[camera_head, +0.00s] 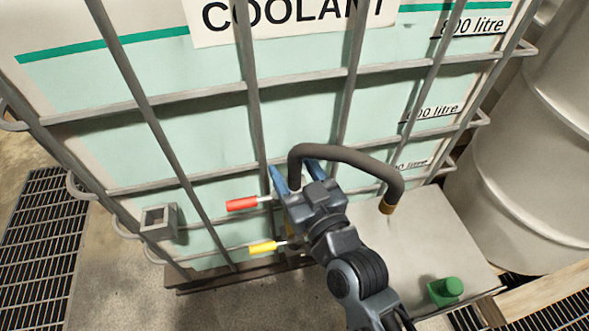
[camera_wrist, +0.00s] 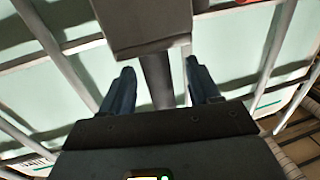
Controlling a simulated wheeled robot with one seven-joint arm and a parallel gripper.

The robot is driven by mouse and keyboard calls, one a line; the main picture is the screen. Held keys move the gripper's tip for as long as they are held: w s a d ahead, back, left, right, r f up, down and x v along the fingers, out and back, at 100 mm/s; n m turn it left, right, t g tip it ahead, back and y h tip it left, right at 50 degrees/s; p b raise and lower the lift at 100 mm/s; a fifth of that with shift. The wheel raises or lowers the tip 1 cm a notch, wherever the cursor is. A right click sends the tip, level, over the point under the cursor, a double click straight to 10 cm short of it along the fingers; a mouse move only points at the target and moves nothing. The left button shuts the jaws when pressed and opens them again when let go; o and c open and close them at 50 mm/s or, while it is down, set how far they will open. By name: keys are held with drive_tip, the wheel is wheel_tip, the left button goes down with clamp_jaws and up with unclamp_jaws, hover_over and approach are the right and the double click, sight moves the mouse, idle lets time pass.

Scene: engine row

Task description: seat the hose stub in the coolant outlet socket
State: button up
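My gripper (camera_head: 297,174) is at the front of the coolant tank, beside the red and yellow handles. Its blue fingers stand apart in the wrist view (camera_wrist: 159,66). A dark round piece shows between them there, with gaps at both sides; I cannot tell if it is the hose. A dark grey hose (camera_head: 345,154) arches from behind the fingers to a brown end (camera_head: 389,208) at the right, over a pale top. I cannot tell which part is the stub. The outlet socket is not clearly seen; my gripper covers the area by the handles. A grey-brown block (camera_wrist: 140,25) hides part of the wrist view.
The tank's metal cage bars (camera_head: 250,85) surround the work area. A red handle (camera_head: 243,203) and a yellow handle (camera_head: 262,247) stick out left of my gripper. A hollow square bracket (camera_head: 158,222) is farther left. A green piece (camera_head: 446,290) and a white drum (camera_head: 530,150) are at right.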

drive_tip(key=shift+f, duration=0.15)
drive_tip(key=shift+s+d, duration=0.1)
drive_tip(key=shift+s, duration=0.1)
drive_tip(key=v, duration=0.7)
drive_tip(key=shift+b, duration=0.4)
drive_tip(key=shift+s+d, duration=0.15)
drive_tip(key=shift+s, duration=0.05)
drive_tip(key=s+d+r+m+h+p, duration=0.35)
drive_tip(key=s+d+h+p, duration=0.2)
drive_tip(key=s+d, duration=0.95)
drive_tip(key=s+d+r+m+g+h+p, duration=0.1)
drive_tip(key=s+d+r+p, duration=0.3)
drive_tip(key=s+r, duration=0.7)
drive_tip(key=s+m+h, duration=0.1)
drive_tip(key=s, duration=0.3)
drive_tip(key=shift+r+h+p, duration=0.2)
drive_tip(key=shift+h+p, duration=0.15)
drive_tip(key=shift+p, duration=0.05)
drive_tip(key=shift+s, duration=0.1)
